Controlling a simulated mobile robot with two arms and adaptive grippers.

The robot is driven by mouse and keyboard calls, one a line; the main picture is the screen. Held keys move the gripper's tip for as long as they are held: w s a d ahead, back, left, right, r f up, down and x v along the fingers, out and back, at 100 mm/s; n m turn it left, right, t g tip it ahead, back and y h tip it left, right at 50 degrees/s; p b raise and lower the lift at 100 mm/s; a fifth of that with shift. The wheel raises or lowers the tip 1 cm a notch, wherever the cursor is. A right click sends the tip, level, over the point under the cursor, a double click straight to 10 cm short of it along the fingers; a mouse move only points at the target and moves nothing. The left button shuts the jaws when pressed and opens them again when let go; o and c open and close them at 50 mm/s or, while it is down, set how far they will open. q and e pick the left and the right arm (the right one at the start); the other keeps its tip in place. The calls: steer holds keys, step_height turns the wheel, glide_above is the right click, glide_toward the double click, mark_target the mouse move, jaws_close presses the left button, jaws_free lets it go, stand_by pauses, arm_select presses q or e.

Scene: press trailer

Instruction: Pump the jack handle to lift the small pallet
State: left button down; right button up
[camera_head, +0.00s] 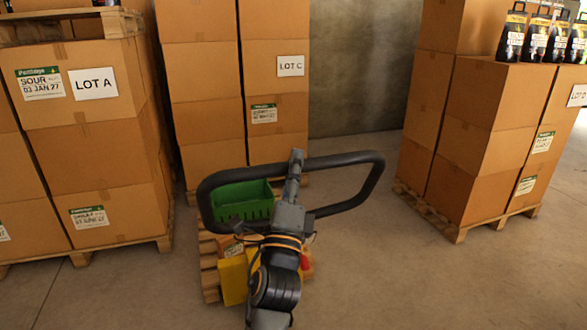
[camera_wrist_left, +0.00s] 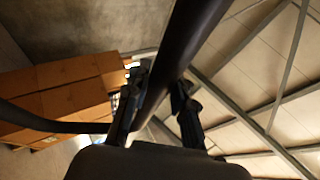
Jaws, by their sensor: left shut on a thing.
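The jack handle (camera_head: 352,160) is a black rounded loop standing in front of me in the head view. My left gripper (camera_head: 296,160) is shut around the upper bar of this loop near its middle. In the left wrist view the dark bar (camera_wrist_left: 190,45) runs between the two fingers of my left gripper (camera_wrist_left: 158,100). The small pallet (camera_head: 209,278) is wooden and lies low behind the handle. It carries a green crate (camera_head: 230,205). The jack's yellow body (camera_head: 234,282) shows beside my arm, which hides much of it. My right gripper is out of view.
Stacked cartons stand on pallets at the left (camera_head: 95,160), at the back (camera_head: 200,75) and at the right (camera_head: 470,150). Black-handled packs (camera_head: 536,40) sit on the right stack. Bare concrete floor (camera_head: 400,275) lies open at the front right.

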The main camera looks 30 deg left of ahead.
arm_select(q)
steer(key=c, duration=1.1)
jaws_free()
step_height(320, 180, up, 10)
steer(key=shift+f, duration=0.1)
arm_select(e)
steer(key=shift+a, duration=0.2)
